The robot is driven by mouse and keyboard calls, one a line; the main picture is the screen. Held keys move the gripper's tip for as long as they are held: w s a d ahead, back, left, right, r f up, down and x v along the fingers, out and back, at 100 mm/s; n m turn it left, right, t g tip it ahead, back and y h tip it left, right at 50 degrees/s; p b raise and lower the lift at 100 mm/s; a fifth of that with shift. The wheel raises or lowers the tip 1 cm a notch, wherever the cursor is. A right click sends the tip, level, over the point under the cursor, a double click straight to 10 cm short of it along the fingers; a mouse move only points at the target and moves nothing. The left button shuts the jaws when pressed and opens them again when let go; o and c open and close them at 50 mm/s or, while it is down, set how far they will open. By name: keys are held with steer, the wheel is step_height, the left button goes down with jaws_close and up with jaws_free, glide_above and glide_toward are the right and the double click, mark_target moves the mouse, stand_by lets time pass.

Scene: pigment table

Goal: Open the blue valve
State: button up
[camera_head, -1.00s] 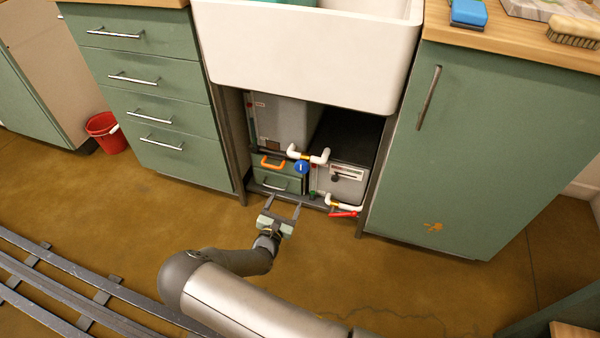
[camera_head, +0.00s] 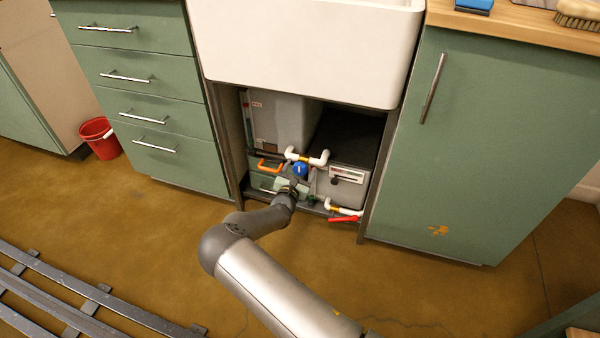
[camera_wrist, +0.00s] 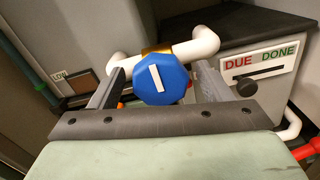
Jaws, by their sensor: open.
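The blue valve (camera_head: 300,169) is a faceted blue knob on a white pipe (camera_head: 319,159) under the sink. In the wrist view the blue valve (camera_wrist: 161,80) faces me, with a white bar mark on it, tilted a little from upright. My gripper (camera_wrist: 152,82) is open, with one finger to the left of the knob and one to the right. In the head view my gripper (camera_head: 294,182) is just in front of and below the knob. I cannot tell whether either finger touches it.
A red-handled valve (camera_head: 343,218) sits low at the right. A grey box with a "DUE DONE" slider (camera_wrist: 258,68) is right of the knob. An orange handle (camera_head: 269,166) is to the left. Posts and cabinets (camera_head: 370,180) flank the opening under the sink (camera_head: 300,50).

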steer(key=shift+w, duration=0.1)
steer(key=c, duration=1)
